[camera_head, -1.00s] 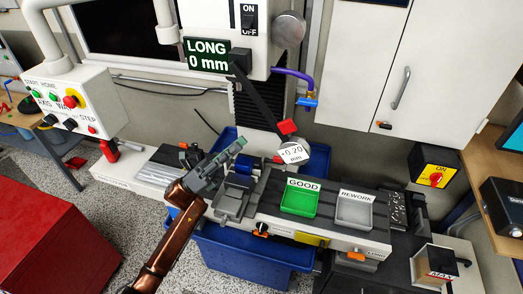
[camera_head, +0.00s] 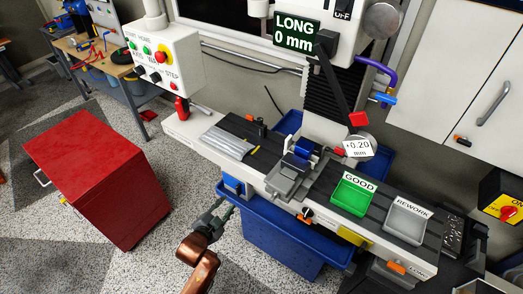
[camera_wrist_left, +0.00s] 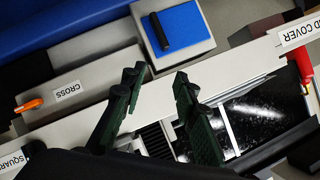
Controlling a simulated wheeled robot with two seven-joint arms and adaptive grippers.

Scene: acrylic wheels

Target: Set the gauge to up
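The gauge (camera_head: 358,148) is a round dial reading +0.20 mm. It hangs low on a black arm (camera_head: 337,85) with a red block (camera_head: 359,119), slanting down from the machine head beside the LONG 0 mm display (camera_head: 297,35). My left gripper (camera_head: 213,222) is at the lower middle of the head view, left of the machine bed and well apart from the gauge. In the left wrist view its two dark fingers (camera_wrist_left: 157,85) are spread with nothing between them. The gauge does not show in the wrist view. My right gripper is not in view.
A green GOOD tray (camera_head: 352,196) and a grey REWORK tray (camera_head: 405,219) sit on the machine bed. A vise (camera_head: 291,171) stands left of them. A blue bin (camera_head: 275,235) is below. A red cabinet (camera_head: 85,165) stands left; open floor lies between it and the machine.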

